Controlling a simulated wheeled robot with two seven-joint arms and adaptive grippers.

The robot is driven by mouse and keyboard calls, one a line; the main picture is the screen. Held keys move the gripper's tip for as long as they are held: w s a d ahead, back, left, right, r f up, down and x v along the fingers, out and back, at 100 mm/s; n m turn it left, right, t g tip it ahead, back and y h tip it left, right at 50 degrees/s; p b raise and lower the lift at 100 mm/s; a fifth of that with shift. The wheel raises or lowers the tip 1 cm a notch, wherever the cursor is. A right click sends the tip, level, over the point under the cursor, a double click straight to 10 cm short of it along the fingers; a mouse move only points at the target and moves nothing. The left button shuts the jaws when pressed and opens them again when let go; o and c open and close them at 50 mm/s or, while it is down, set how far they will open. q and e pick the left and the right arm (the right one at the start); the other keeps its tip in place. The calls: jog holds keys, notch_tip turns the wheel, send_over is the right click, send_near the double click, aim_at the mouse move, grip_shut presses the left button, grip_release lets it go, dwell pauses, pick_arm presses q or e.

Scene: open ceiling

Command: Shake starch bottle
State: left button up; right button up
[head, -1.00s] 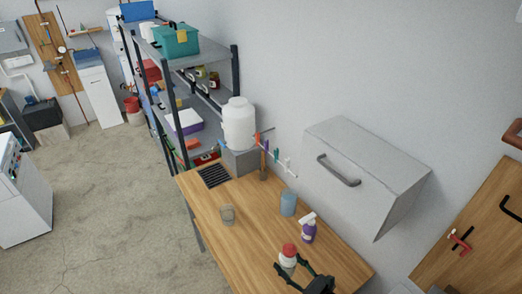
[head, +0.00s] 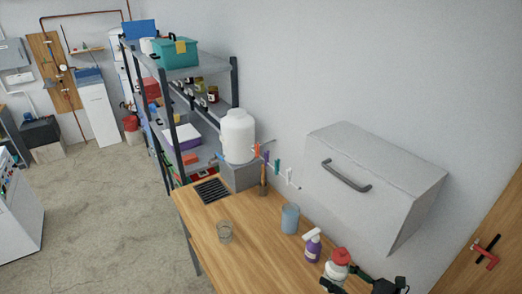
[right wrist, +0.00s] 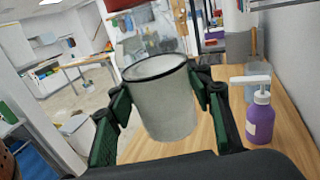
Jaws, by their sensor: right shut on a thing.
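The starch bottle (head: 336,271) is white with a red cap. It shows near the bottom of the head view, upright or nearly so. My right gripper (head: 348,283) is shut around its body from the lower right. In the right wrist view the pale bottle body (right wrist: 166,108) sits between the green-padded fingers, with a dark rim at its upper end. The bottle's base is hidden in the head view, so I cannot tell its exact height above the table. My left gripper is not in view.
A purple spray bottle (head: 313,246) stands close left of the starch bottle. A grey wall cabinet (head: 372,187) overhangs the right side. The table's left part is mostly clear.

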notch_tip(320, 180, down, 7)
dwell(0.6)
dwell(0.9)
